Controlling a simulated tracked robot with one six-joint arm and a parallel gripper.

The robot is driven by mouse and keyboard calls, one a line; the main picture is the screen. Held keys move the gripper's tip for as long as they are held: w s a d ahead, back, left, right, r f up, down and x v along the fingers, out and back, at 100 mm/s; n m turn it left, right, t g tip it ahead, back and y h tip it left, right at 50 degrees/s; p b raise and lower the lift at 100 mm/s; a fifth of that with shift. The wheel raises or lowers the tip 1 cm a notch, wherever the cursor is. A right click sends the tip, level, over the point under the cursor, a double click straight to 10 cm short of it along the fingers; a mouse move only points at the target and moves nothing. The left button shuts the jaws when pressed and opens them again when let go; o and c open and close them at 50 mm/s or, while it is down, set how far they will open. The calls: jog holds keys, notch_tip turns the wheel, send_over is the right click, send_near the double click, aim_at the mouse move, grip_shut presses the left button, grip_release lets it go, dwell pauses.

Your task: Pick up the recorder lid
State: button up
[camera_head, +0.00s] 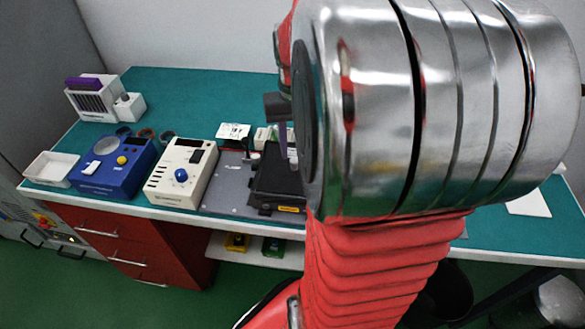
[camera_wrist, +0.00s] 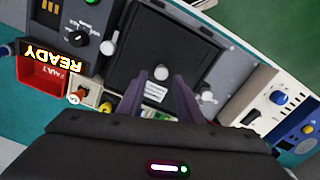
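In the wrist view a black square panel (camera_wrist: 172,48), which looks like the recorder lid, lies in a dark grey frame. It has a pale round knob (camera_wrist: 161,73) and a white label (camera_wrist: 155,92). My gripper (camera_wrist: 161,80) is open, its two purple fingers apart over the panel's near part. The knob shows between the fingertips; I cannot tell whether they touch it. In the head view the black box (camera_head: 277,183) stands on the bench, partly hidden by my arm, with a purple finger (camera_head: 283,140) above it.
A cream unit with a blue knob (camera_head: 180,172) and a blue unit (camera_head: 113,165) stand left of the recorder. A white tray (camera_head: 50,168) and a rack with a purple top (camera_head: 92,95) are farther left. In the wrist view a READY display (camera_wrist: 42,57) and red box (camera_wrist: 42,78) lie left.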

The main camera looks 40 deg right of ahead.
aim_at(295, 160)
notch_tip(295, 160, down, 4)
jog(key=shift+a+f, duration=0.15)
dwell(0.6)
grip_shut()
